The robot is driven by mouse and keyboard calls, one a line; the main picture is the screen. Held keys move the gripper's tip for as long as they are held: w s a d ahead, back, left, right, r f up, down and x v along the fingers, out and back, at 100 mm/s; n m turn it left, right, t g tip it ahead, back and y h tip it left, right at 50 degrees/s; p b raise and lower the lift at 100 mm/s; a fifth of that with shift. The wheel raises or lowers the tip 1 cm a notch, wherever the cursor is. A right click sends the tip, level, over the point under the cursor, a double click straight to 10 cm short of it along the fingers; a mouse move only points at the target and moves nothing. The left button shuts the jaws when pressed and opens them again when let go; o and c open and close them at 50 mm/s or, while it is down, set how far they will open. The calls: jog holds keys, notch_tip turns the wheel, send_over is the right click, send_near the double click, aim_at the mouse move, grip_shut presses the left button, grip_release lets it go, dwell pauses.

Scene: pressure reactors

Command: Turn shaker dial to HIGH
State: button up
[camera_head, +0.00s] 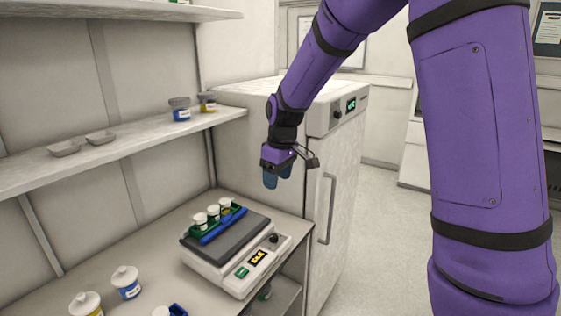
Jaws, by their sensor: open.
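The shaker (213,259) stands on the lower bench, a pale box with a dark platform. Its front panel carries a black dial (274,238), a lit yellow display (258,258) and a small green panel (241,272). The dial's setting is too small to read. My gripper (277,178) hangs above and behind the shaker's right side, apart from the dial, pointing down. It is open, with nothing seen between its bluish fingers.
A green rack (213,229) with white-capped jars and a blue bar (224,226) sit on the platform. A white cabinet (345,190) with a handle stands right of the bench. A shelf (130,150) overhangs at left. Loose jars (126,283) stand at front left.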

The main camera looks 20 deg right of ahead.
jog(key=s+r+m+t, duration=0.1)
jog(key=s+r, duration=0.4)
jog(key=r, duration=0.1)
jog(key=shift+s+a+r, duration=0.15)
jog(key=shift+r, duration=0.1)
